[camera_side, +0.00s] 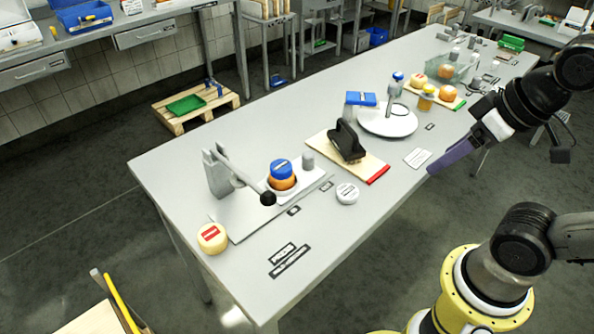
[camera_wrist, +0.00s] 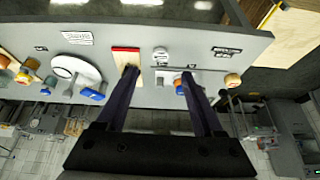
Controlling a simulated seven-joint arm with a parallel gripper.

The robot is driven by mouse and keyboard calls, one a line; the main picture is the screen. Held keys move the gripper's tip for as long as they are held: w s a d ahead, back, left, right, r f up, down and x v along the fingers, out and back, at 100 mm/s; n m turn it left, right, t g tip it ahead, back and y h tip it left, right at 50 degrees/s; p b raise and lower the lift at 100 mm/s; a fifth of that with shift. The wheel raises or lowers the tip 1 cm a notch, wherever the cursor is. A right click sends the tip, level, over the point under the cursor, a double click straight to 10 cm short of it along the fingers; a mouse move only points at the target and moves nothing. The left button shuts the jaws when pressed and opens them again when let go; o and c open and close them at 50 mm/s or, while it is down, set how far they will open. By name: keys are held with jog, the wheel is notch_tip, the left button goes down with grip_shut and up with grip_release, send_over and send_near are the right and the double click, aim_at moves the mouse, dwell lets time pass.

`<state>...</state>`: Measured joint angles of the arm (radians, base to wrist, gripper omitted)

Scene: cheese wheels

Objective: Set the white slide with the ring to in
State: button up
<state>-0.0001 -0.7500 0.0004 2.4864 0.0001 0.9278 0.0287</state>
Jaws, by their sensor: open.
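The white slide (camera_side: 313,182) lies on the grey base of a lever press at the near left part of the table in the side view. A ring (camera_side: 270,187) on it surrounds the foot of an orange cheese with a blue top (camera_side: 282,172). A grey post (camera_side: 308,160) stands on the slide. In the wrist view the blue-topped cheese (camera_wrist: 178,84) is partly hidden by a finger. My gripper (camera_side: 430,172) is open and empty, off to the right of the slide above the table's front edge. Its spread dark fingers also show in the wrist view (camera_wrist: 157,72).
The press lever with a black knob (camera_side: 268,198) reaches over the base beside the slide. A yellow cheese (camera_side: 212,238) stands left of it, a white puck (camera_side: 347,193) right. A board with a black-handled tool (camera_side: 347,142) and a white turntable (camera_side: 388,122) stand farther back.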

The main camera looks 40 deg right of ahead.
jog(key=w+r+m, duration=0.1)
jog(key=w+r, duration=0.6)
jog(key=g, duration=0.5)
send_over(309, 154)
notch_tip(309, 154, down, 11)
jog(key=shift+m, duration=0.4)
notch_tip(309, 154, down, 14)
jog(key=shift+f, duration=0.25)
grip_shut()
